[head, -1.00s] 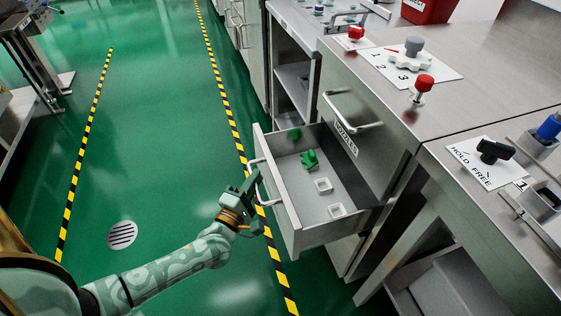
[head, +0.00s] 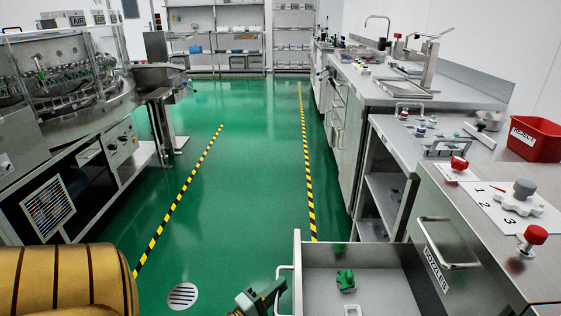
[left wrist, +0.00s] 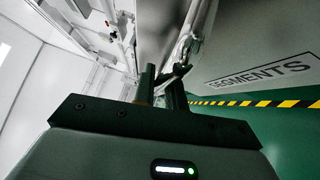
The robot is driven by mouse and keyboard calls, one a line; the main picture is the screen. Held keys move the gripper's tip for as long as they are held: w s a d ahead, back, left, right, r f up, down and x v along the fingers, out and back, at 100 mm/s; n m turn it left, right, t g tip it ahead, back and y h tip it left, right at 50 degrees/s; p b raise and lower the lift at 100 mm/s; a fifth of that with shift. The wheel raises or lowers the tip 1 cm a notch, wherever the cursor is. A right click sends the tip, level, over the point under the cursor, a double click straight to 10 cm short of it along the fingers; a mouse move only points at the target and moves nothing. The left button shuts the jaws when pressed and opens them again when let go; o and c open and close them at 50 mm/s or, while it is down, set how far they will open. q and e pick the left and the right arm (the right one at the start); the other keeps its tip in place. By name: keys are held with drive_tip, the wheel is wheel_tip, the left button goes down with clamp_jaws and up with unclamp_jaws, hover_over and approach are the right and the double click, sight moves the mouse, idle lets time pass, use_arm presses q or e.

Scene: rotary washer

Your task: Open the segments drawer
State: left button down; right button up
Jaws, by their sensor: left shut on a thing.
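The segments drawer (head: 299,285) stands open at the bottom of the head view, and the picture's lower edge cuts it off. A green part (head: 345,280) lies inside it, with a pale small piece partly showing below. In the left wrist view the drawer front (left wrist: 250,35) bears the label SEGMENTS. My left gripper (head: 260,298) is at the outer side of the drawer front, shut on its bar handle (head: 278,276). The wrist view shows the dark fingers (left wrist: 161,85) at the handle (left wrist: 186,48). My right gripper is not in view.
A closed drawer labelled NOZZLES (head: 437,268) is beside the open one, under the steel counter (head: 465,200) with red knobs. Green floor (head: 230,215) is free to the left, with a drain (head: 183,296). A machine (head: 65,120) stands at the far left.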

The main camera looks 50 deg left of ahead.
use_arm(q)
drive_tip(key=shift+d+f, duration=0.1)
drive_tip(key=c, duration=1.5)
unclamp_jaws()
drive_tip(key=shift+o, duration=0.2)
